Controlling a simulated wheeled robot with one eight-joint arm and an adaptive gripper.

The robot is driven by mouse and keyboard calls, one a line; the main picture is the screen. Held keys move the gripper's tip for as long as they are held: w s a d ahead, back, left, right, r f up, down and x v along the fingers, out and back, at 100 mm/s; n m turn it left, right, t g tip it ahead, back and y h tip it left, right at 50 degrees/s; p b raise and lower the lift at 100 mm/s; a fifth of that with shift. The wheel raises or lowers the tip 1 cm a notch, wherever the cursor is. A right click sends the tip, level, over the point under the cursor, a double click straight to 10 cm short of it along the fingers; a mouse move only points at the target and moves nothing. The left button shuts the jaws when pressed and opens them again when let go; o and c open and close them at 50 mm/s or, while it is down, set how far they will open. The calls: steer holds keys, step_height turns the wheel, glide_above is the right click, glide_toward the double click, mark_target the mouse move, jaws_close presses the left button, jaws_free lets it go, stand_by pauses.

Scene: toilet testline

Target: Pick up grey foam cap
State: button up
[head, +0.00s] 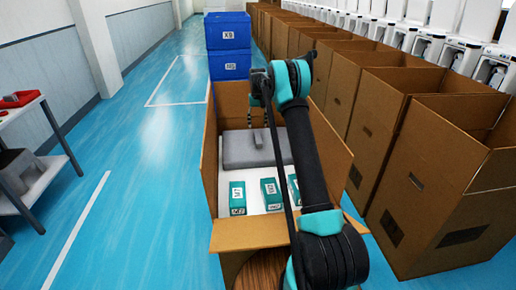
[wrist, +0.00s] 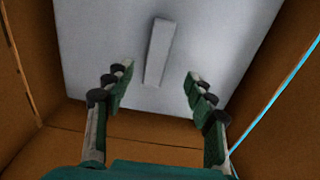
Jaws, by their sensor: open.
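The grey foam cap (head: 240,152) lies in the far part of an open cardboard box in the head view. In the wrist view, the cap (wrist: 100,35) is a flat pale surface with a narrow raised ridge (wrist: 159,50) along its middle. My gripper (head: 259,120) hangs over the cap inside the box, partly hidden by my arm. In the wrist view, my gripper (wrist: 158,75) is open, with one finger on each side of the ridge. The fingers look apart from the ridge, and nothing is held. The height of the fingertips above the cap is hard to tell.
The cardboard box (head: 208,165) has high walls close around my gripper. Several teal packages (head: 237,198) sit in its near part. Blue crates (head: 229,65) are stacked behind it. A row of cardboard boxes (head: 430,190) stands to the right.

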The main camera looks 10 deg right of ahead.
mark_target(258, 138)
step_height(258, 138, down, 5)
steer(key=shift+f, duration=0.15)
steer(key=shift+w+d+f, duration=0.1)
steer(key=shift+w+f, duration=0.05)
steer(key=shift+f, duration=1.15)
steer(key=shift+w+d+f, duration=0.1)
steer(key=shift+w+f, duration=0.05)
steer(key=shift+f, duration=1.15)
jaws_close()
